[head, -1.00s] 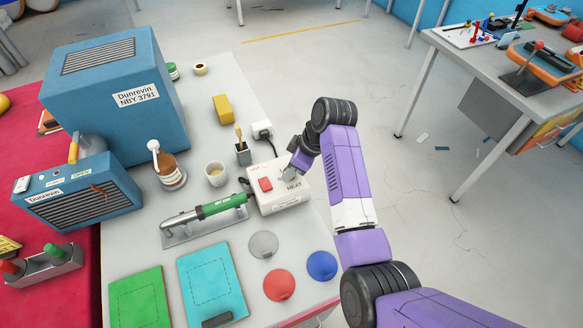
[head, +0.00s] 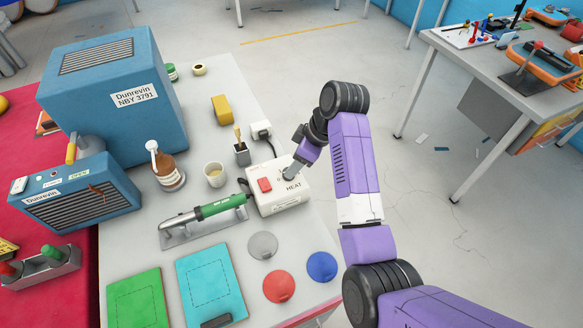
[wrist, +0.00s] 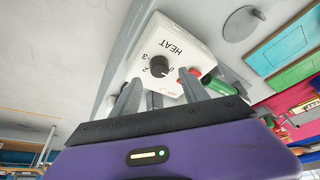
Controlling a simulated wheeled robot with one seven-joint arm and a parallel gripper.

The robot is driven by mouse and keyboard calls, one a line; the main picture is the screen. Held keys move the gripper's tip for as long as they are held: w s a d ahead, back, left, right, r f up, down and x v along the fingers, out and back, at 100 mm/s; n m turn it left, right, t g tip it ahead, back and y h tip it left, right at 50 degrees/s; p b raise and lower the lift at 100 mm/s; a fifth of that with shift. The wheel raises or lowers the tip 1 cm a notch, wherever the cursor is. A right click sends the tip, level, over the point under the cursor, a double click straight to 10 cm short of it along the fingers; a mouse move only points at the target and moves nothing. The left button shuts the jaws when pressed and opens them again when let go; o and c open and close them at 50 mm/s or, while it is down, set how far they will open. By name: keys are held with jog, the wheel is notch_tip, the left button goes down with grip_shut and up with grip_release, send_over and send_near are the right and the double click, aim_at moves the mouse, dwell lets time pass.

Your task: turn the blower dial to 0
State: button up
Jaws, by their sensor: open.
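A white control box (head: 280,203) marked HEAT stands near the right edge of the table. Its round dark dial (wrist: 160,66) shows in the wrist view, with the figures 2 and 3 beside it; its exact setting is too small to read.
A red switch (head: 265,185) is on the same box. A green-handled blower (head: 219,207) lies on a metal stand just left of it. A brush cup (head: 242,155) and a plug (head: 262,130) stand behind. Coloured discs (head: 279,286) lie in front.

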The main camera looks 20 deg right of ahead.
jog(key=v, duration=0.3)
jog(key=shift+r, duration=0.2)
dwell(0.3)
jog(key=w+d+r+m+t+h, duration=0.4)
jog(key=w+d+r+m+t, duration=0.15)
jog(key=t, duration=0.25)
jog(key=s+a+f+m+t+b, duration=0.1)
jog(key=s+a, duration=0.1)
jog(key=s, duration=1.3)
jog(key=s+a+f+m+t+b, duration=0.1)
jog(key=s+a, duration=0.2)
jog(key=s, duration=1.3)
jog(key=s+a+f+m+t+b, duration=0.1)
jog(key=s+a+b, duration=0.1)
jog(key=s, duration=1.4)
jog(key=shift+a+f+m+t+y, duration=0.2)
jog(key=shift+a+m+t+y, duration=0.1)
jog(key=shift+a+m, duration=0.1)
